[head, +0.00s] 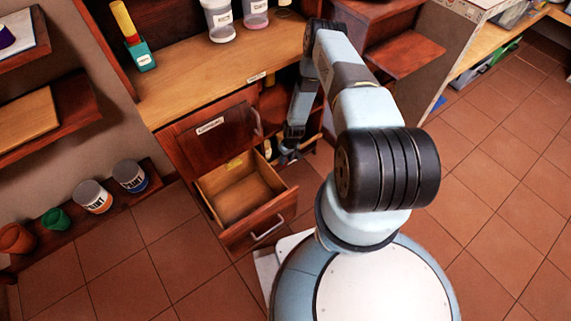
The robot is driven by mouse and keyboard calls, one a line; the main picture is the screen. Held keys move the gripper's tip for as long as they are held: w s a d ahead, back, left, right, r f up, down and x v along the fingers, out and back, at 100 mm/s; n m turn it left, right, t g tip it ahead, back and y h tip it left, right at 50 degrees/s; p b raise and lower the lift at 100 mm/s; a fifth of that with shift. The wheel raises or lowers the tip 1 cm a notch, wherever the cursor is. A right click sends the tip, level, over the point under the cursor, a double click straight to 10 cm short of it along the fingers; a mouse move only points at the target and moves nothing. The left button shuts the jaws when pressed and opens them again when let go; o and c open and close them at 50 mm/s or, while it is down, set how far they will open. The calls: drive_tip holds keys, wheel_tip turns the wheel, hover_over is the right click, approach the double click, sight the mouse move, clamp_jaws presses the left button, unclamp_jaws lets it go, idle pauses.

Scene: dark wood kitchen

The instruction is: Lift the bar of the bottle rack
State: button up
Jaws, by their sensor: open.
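My gripper (289,158) is low in front of the open compartment to the right of the drawers, pointing down. It is small and dark in this view; its jaws are open, and I see nothing held in them. A light wooden bar (311,140) shows just right of my gripper, at the front of the compartment; it looks like the bar of the bottle rack. The gripper overlaps the bar in the picture, and I cannot tell whether they touch. A pale bottle-like shape (267,149) shows left of the gripper. The rest of the rack is hidden by my arm and the drawer.
A drawer (243,190) stands open and empty close to the left of my gripper. A closed labelled front (208,128) is above it. The counter (190,85) holds jars (220,20). Paint cans (93,197) stand at the left. The tiled floor (500,190) is clear at right.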

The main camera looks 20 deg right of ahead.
drive_tip(key=shift+s+a+f, duration=0.1)
drive_tip(key=shift+a+f, duration=0.1)
drive_tip(key=shift+f, duration=0.8)
drive_tip(key=shift+a+f, duration=0.2)
drive_tip(key=shift+f, duration=0.75)
drive_tip(key=shift+c, duration=0.2)
clamp_jaws()
